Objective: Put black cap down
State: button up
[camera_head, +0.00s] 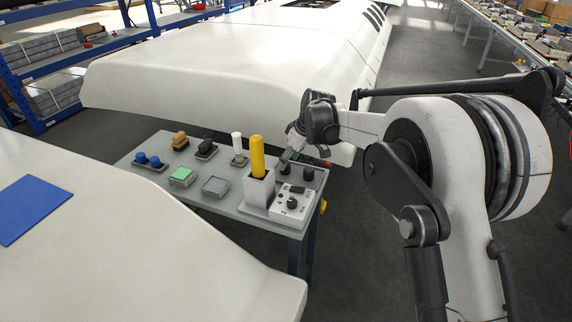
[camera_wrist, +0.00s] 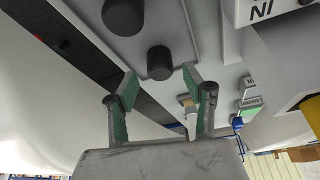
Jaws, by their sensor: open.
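Two black caps stand on a grey plate at the right end of the small table. In the head view the right one (camera_head: 308,174) is clear, and the left one (camera_head: 284,169) is partly hidden by my gripper (camera_head: 290,154). In the wrist view one cap (camera_wrist: 160,62) lies close to the gap between my fingertips, and the other (camera_wrist: 123,17) is farther up. My gripper also shows in the wrist view (camera_wrist: 160,84), with green-padded fingers spread apart and nothing held. I cannot tell whether a finger touches the nearer cap.
A yellow cylinder (camera_head: 257,155) stands upright in a white holder beside a control box (camera_head: 291,201) with a knob. Green (camera_head: 182,177) and grey (camera_head: 215,186) blocks, blue caps (camera_head: 148,160) and a white cylinder (camera_head: 238,146) share the grey table (camera_head: 206,205). Large white panels stand close behind and in front.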

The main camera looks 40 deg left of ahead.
jog(key=v, duration=0.8)
jog(key=shift+d+r+p, duration=0.15)
jog(key=shift+r+p, duration=0.1)
jog(key=shift+p, duration=0.05)
jog(key=d+r+m+t, duration=0.1)
jog(key=d+r+m, duration=0.3)
jog(key=d, duration=0.8)
jog(key=d+r+m+t, duration=0.2)
jog(key=d+r, duration=0.4)
jog(key=d, duration=0.6)
jog(key=d+r+m+t, duration=0.15)
jog(key=d+r, duration=0.35)
jog(key=d, duration=0.7)
jog(key=s+d+m+t+h, duration=0.1)
jog(key=s+d+m, duration=0.2)
jog(key=s+d, duration=0.45)
jog(key=s+d+m+h, duration=0.1)
jog(key=s+d+m, duration=0.25)
jog(key=d, duration=0.75)
jog(key=s+d+f+m+t+h, duration=0.1)
jog(key=s+d+f+m, duration=0.1)
jog(key=s+d, duration=0.3)
jog(key=s+d+f+m+t+h, duration=0.1)
jog(key=s+d+f+m, duration=0.1)
jog(key=s+d+f, duration=0.3)
jog(key=shift+s+d, duration=0.3)
jog(key=shift+s, duration=0.65)
